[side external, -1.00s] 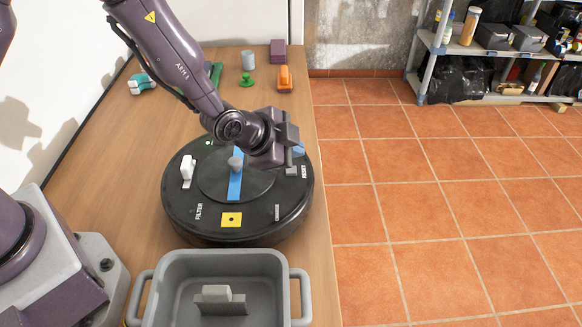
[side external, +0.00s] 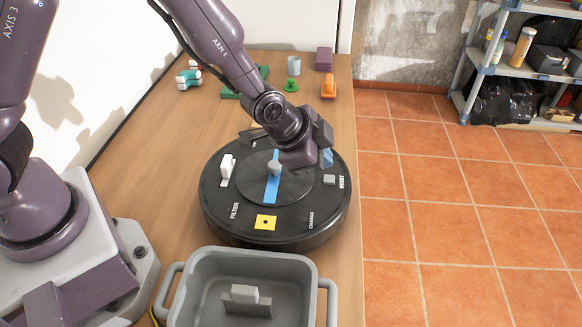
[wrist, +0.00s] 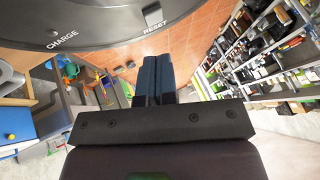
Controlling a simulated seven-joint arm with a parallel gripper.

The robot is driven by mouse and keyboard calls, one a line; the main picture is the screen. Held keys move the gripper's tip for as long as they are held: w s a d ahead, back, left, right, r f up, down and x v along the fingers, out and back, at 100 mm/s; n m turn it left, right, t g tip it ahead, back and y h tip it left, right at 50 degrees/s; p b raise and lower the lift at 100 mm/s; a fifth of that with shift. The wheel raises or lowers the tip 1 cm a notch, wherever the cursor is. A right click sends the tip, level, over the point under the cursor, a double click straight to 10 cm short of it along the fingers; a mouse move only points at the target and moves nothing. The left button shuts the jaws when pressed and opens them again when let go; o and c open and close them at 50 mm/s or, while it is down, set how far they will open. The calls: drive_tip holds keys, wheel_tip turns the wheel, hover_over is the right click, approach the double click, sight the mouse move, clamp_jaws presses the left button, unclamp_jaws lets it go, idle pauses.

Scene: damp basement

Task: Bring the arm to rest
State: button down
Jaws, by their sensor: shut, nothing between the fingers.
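My gripper (side external: 328,158) is over the right rear part of a round black device (side external: 225,205) on the wooden table. Its blue fingers are together and empty, and in the wrist view they (wrist: 153,75) lie side by side. The arm reaches in from the upper left. The device has a blue strip with a grey knob (side external: 275,169), a white upright piece (side external: 227,168), a yellow square (side external: 265,222) and a grey button (side external: 329,179) beside the word RESET. The device's rim (wrist: 100,40) also shows in the wrist view. Whether the fingers touch the device cannot be told.
A grey tub (side external: 190,285) with a pale block (side external: 244,294) stands in front of the device. At the table's back are a grey cup (side external: 293,65), a green piece (side external: 291,85), an orange piece (side external: 328,87) and a purple box (side external: 324,58). Shelving (side external: 500,70) stands beyond open tiled floor.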

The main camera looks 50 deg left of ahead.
drive_tip(key=s, duration=0.1)
drive_tip(key=s+r+n+g, duration=0.1)
drive_tip(key=s, duration=0.1)
drive_tip(key=s+a+r+n+g, duration=0.1)
drive_tip(key=shift+s, duration=0.2)
drive_tip(key=s+a+r+n, duration=0.3)
drive_tip(key=s+a+r, duration=0.3)
drive_tip(key=s+r, duration=0.3)
drive_tip(key=s+a+r+n+y, duration=0.1)
drive_tip(key=s+a+r+n, duration=0.3)
drive_tip(key=s+r, duration=0.4)
wheel_tip(320, 180, up, 3)
drive_tip(key=shift+s+a+f+t, duration=0.1)
drive_tip(key=shift+s+a+t, duration=0.3)
drive_tip(key=shift+a, duration=0.45)
